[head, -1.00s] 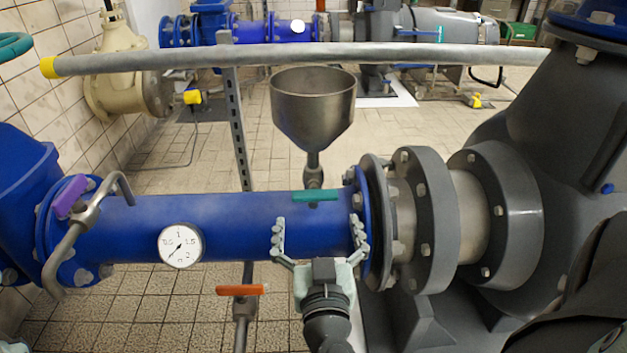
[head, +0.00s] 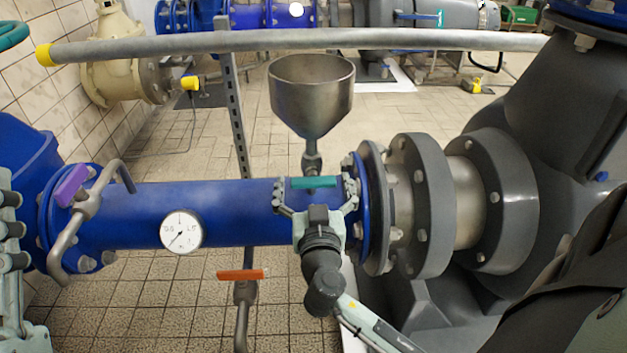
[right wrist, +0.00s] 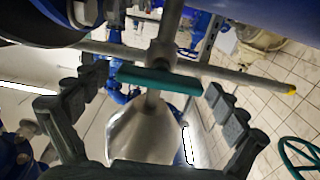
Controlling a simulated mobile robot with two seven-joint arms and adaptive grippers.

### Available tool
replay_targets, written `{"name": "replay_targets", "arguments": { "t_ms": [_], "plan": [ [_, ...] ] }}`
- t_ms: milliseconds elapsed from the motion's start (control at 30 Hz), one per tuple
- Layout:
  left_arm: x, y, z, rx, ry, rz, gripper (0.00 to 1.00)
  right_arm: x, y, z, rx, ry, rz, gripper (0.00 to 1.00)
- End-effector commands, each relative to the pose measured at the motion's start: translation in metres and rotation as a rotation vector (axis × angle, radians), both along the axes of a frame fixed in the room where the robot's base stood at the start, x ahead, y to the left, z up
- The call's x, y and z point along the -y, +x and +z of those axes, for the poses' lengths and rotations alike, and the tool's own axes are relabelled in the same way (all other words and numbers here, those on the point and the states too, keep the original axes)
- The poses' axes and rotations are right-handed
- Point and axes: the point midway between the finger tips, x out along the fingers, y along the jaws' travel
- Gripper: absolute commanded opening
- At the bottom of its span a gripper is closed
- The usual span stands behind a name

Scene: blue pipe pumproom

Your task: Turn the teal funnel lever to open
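The teal lever (head: 314,182) lies level across the stem under the grey metal funnel (head: 312,95), above the blue pipe (head: 225,212). My right gripper (head: 315,184) is open, one finger to each side of the lever, with visible gaps. In the right wrist view the teal lever (right wrist: 158,81) lies between the two spread fingers, and the funnel (right wrist: 147,132) shows below it. Whether the fingertips touch the pipe is unclear. My left gripper (head: 8,255) shows only partly at the left edge, and its opening cannot be made out.
A round gauge (head: 181,231) sits on the pipe. A purple lever (head: 72,185) is at the left and an orange lever (head: 241,274) below the pipe. A grey rail (head: 300,40) crosses behind the funnel. Grey flanges (head: 425,205) stand close on the right.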

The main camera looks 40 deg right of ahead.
Motion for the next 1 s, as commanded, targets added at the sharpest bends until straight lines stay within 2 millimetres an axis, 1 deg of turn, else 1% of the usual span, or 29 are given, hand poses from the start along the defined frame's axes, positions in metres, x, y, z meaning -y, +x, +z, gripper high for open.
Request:
{"name": "replay_targets", "arguments": {
  "t_ms": [33,300,333,367,667,867,1000],
  "plan": [
    [0.0,0.0,0.0,0.0,0.0,0.0,0.4,-0.0001,-0.0002,0.0,0.0,0.0,0.0,0.87],
    [-0.0001,0.0,0.0001,0.0,0.0,0.0,0.4,-0.0002,-0.0002,0.0,0.0,0.0,0.0,0.54],
    [-0.0001,0.0,0.0001,0.0,0.0,0.0,0.4,-0.0003,-0.0003,0.0,0.0,0.0,0.0,0.5],
    [-0.0001,-0.0001,0.0001,0.0,0.0,0.0,0.4,-0.0003,-0.0003,0.0,0.0,0.0,0.0,0.48],
    [-0.0003,-0.0005,0.0004,0.004,-0.001,0.001,0.4,-0.0005,-0.0003,-0.0001,-0.022,-0.036,0.0,0.48],
    [-0.0008,-0.0016,0.0012,0.011,-0.003,0.001,0.4,-0.0007,-0.0002,0.0,-0.079,-0.13,-0.002,0.48],
    [-0.0009,-0.0017,0.0016,0.012,-0.003,0.001,0.4,-0.0008,0.0002,0.0001,-0.14,-0.229,-0.003,0.48]
  ]
}}
